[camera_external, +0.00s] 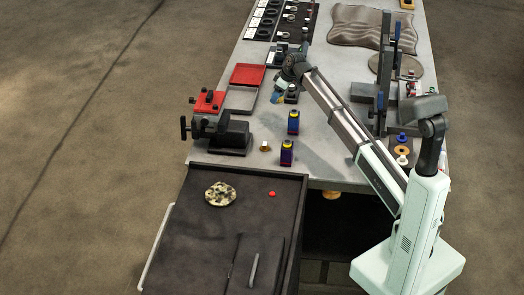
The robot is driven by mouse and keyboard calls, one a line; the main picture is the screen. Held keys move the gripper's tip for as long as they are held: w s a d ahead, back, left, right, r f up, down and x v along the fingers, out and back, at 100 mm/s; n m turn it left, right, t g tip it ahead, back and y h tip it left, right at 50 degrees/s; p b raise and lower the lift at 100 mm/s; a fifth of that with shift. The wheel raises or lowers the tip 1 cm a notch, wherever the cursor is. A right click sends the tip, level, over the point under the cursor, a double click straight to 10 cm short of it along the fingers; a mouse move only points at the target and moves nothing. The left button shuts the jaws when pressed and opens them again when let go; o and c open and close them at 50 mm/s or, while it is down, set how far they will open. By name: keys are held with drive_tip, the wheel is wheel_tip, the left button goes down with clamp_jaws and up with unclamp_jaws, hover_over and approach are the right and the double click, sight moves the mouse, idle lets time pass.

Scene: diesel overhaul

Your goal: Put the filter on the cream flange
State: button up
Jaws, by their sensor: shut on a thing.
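My gripper (280,89) is at the far end of my arm, over the bench near the red tray. It is shut on a small bluish thing (276,97), apparently a filter; it is too small and partly hidden to make out well. A small cream flange (402,160) lies at the right side of the bench, beside my arm and well apart from my gripper.
Near the cream flange are an orange flange (402,150) and a blue one (402,137). A vise (231,135) and a red tray (248,74) stand at left. Dark upright stands (385,65) rise at right. The front-middle bench has free room.

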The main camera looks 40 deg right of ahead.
drive_tip(key=shift+r, duration=0.7)
drive_tip(key=shift+a, duration=0.2)
drive_tip(key=s+a+r+n, duration=0.1)
drive_tip(key=s+a+r, duration=0.15)
drive_tip(key=a, duration=0.55)
drive_tip(key=s+a+r+n, duration=0.1)
drive_tip(key=s+a+r, duration=0.15)
drive_tip(key=a, duration=0.55)
wheel_tip(320, 180, up, 10)
drive_tip(key=n+g+y, duration=0.2)
drive_tip(key=n+g, duration=0.1)
drive_tip(key=n, duration=0.5)
hover_over(216, 187)
drive_tip(key=d, duration=0.2)
drive_tip(key=shift+a+f, duration=0.2)
drive_tip(key=shift+f, duration=4.55)
drive_tip(key=shift+f, duration=0.1)
drive_tip(key=o, duration=1.1)
